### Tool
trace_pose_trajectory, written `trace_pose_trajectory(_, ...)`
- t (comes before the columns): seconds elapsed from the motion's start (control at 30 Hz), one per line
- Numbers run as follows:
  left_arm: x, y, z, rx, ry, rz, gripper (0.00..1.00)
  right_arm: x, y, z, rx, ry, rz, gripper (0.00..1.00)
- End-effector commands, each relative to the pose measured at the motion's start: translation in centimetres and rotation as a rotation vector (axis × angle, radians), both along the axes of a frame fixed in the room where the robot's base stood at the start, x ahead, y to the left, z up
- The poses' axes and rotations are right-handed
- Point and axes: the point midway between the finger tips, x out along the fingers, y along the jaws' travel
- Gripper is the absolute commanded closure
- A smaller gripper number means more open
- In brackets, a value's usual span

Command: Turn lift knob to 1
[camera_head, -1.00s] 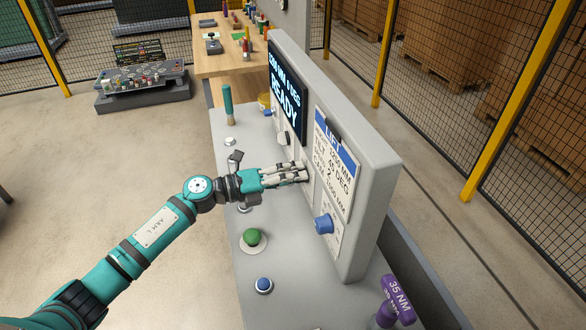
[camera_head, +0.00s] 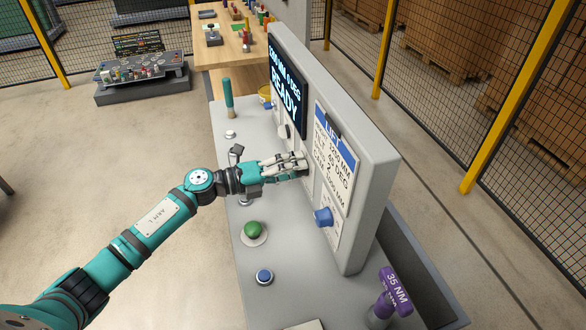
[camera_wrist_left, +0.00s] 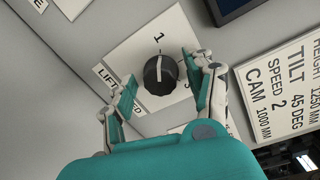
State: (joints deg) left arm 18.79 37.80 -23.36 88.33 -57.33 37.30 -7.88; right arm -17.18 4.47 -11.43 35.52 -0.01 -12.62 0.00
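The lift knob (camera_wrist_left: 160,74) is black with a white pointer line. It sits on a white plate (camera_wrist_left: 190,30) marked LIFT on the grey panel. The pointer line points up, roughly at the "1". A partly covered numeral shows at the right. My left gripper (camera_wrist_left: 160,72) has its two fingers spread on either side of the knob, with visible gaps to it. In the head view the left gripper (camera_head: 304,163) is at the panel face and hides the knob. My right gripper is not in view.
On the panel are a screen reading READY (camera_head: 287,95), a LIFT card (camera_head: 335,150) and a blue knob (camera_head: 323,217). The console below has a green button (camera_head: 254,231), a blue button (camera_head: 264,277) and a purple 35 NM tool (camera_head: 395,290).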

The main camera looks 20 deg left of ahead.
Motion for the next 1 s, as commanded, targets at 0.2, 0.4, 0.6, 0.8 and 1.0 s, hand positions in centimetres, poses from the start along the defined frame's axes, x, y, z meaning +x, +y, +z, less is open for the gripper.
trace_pose_trajectory(0.2, 0.0, 0.0, 0.0, 0.001, -0.001, -0.001, 0.43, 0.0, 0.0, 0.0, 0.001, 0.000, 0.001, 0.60)
trace_pose_trajectory(0.4, -0.7, 0.9, -0.1, 0.001, 0.003, 0.000, 0.43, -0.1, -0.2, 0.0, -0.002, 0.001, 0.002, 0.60)
trace_pose_trajectory(0.6, -3.1, 4.2, 0.1, 0.004, 0.003, 0.000, 0.43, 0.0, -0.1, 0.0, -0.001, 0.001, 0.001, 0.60)
trace_pose_trajectory(0.8, -5.5, 7.5, 0.3, 0.002, 0.004, 0.000, 0.43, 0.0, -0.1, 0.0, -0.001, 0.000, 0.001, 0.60)
trace_pose_trajectory(1.0, -6.8, 9.4, 0.6, 0.002, 0.001, 0.000, 0.43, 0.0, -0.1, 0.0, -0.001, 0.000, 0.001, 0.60)
